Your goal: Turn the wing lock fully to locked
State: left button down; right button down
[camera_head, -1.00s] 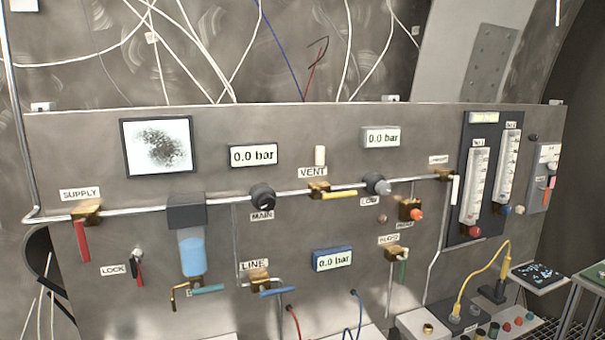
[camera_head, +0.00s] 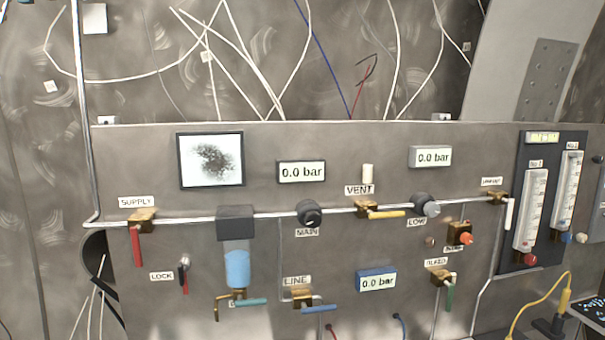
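The wing lock (camera_head: 184,275) is on the steel panel at the lower left, beside its LOCK label (camera_head: 162,276). It has a round silver top and a narrow part hanging down, red and dark. It is too small to tell its exact turn position. The SUPPLY valve (camera_head: 142,222) is above and left of it, with a red handle (camera_head: 137,247) hanging straight down. Neither of my grippers shows in the head view.
A filter bowl with blue liquid (camera_head: 237,268) hangs right of the lock. The LINE valve (camera_head: 302,298) with a blue handle and the VENT valve (camera_head: 366,208) with a yellow handle are further right. A black hose loop (camera_head: 97,262) is at the left edge of the panel.

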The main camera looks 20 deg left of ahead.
aim_at(182, 270)
jog(key=u, duration=1.4)
